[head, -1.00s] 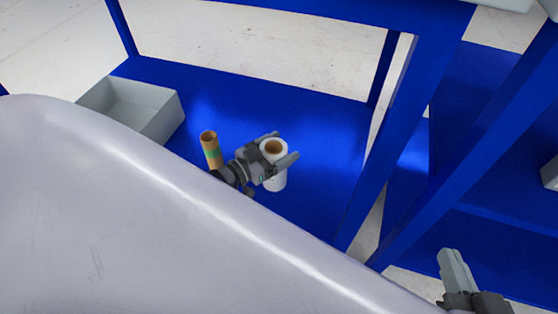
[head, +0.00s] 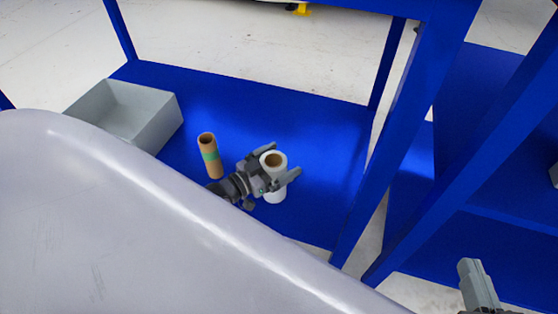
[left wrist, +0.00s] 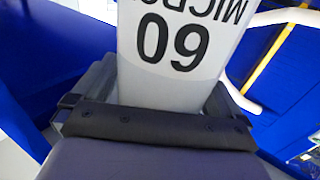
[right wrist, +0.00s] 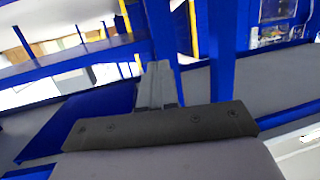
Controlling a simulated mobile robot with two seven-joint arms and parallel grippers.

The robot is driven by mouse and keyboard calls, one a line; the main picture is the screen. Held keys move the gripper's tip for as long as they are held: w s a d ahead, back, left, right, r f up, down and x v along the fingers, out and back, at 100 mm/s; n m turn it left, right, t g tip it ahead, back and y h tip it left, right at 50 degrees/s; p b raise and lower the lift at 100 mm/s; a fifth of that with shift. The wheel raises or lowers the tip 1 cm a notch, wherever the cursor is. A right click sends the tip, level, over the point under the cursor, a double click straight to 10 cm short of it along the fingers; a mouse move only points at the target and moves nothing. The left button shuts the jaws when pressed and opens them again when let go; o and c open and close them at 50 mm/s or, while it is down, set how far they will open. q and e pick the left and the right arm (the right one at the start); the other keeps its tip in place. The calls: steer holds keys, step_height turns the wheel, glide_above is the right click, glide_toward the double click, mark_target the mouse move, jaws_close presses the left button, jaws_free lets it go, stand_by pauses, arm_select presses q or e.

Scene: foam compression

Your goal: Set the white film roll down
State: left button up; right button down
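The white film roll (head: 277,192) is upright, with a brown core showing at its top, over the blue shelf (head: 320,135). My left gripper (head: 275,164) has one finger on each side of it, near its upper part. In the left wrist view the white roll (left wrist: 175,45), printed "60", fills the space between the fingers, which appear to touch it. I cannot tell whether the roll's base rests on the shelf. My right gripper (right wrist: 157,85) is shut and empty, away from the roll; it also shows at the lower right of the head view (head: 477,285).
A brown cardboard tube with a green band (head: 209,156) stands left of the roll, close to my left gripper. A grey open box (head: 150,125) sits at the shelf's left. Blue posts (head: 405,140) bound the right. The back of the shelf is clear.

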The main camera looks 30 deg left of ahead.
arm_select(q)
steer(key=shift+s+a+r, duration=0.1)
steer(key=shift+s+r, duration=0.05)
steer(key=shift+s, duration=0.05)
steer(key=p+v, duration=0.3)
steer(key=v, duration=0.8)
steer(key=shift+s+p, duration=0.3)
steer(key=shift+p, duration=0.05)
arm_select(e)
steer(key=shift+w+a+f+m+g+y, duration=0.1)
steer(key=shift+w+a+m+g+y, duration=0.15)
steer(key=shift+a+g, duration=0.25)
steer(key=shift+w+a+f+m+g+y, duration=0.1)
steer(key=shift+a+m+g, duration=0.3)
steer(key=shift+a, duration=0.15)
arm_select(q)
steer(key=shift+a, duration=0.1)
